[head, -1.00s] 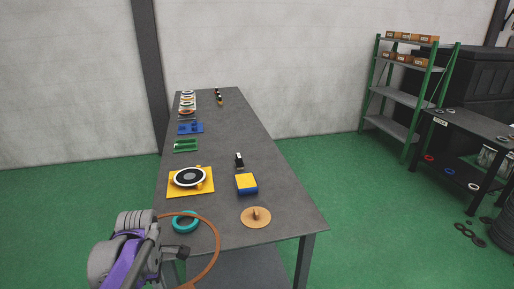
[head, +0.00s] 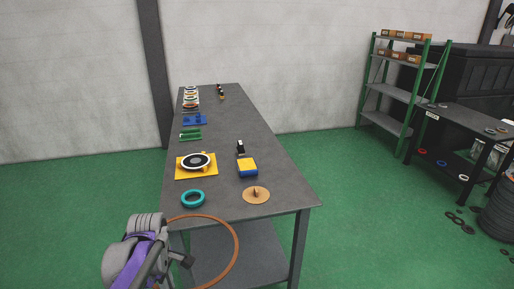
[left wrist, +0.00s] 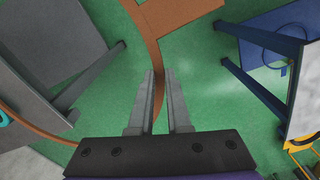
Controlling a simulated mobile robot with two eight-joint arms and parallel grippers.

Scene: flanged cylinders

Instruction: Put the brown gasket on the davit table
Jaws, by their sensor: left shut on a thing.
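The brown gasket is a large thin ring. In the head view its right side (head: 236,246) hangs out past the near end of the grey table. My left gripper (head: 187,262) is at the lower left there, beside that table's near end. In the left wrist view the fingers of my left gripper (left wrist: 159,88) are shut on the brown gasket (left wrist: 150,48), whose band passes between them above the green floor. I cannot tell by a readable label which table is the davit table. My right gripper is not in view.
The grey table (head: 228,133) holds a teal ring (head: 193,206), a tan disc (head: 256,199), a yellow-blue block (head: 248,168) and a yellow plate (head: 180,172). A black table (head: 462,121) and green-framed shelf (head: 389,93) stand right. A blue-legged table (left wrist: 262,38) shows in the wrist view.

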